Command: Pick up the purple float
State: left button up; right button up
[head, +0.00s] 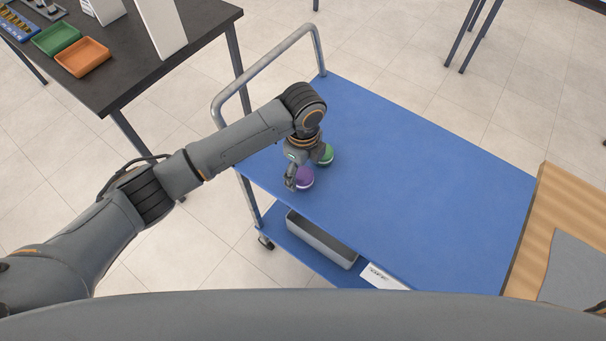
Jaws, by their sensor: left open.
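The purple float (305,178) is a small round ball with a pale band, on the blue cart top at its left part. My left gripper (293,182) points down at the float's left side, open. One finger shows beside the float; the other is hidden, and I cannot tell whether the gripper touches it. A green float (326,155) sits just behind the purple one, partly covered by the gripper. My right gripper is not in view.
The blue cart top (420,180) is clear to the right. A metal handle rail (262,68) rises at its left end. A grey bin (320,240) stands on the lower shelf. A dark table (120,75) with green and orange trays (83,57) is at upper left.

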pick_arm(q)
jog(key=shift+f, duration=1.3)
jog(key=c, duration=1.2)
jog(key=shift+o, duration=0.2)
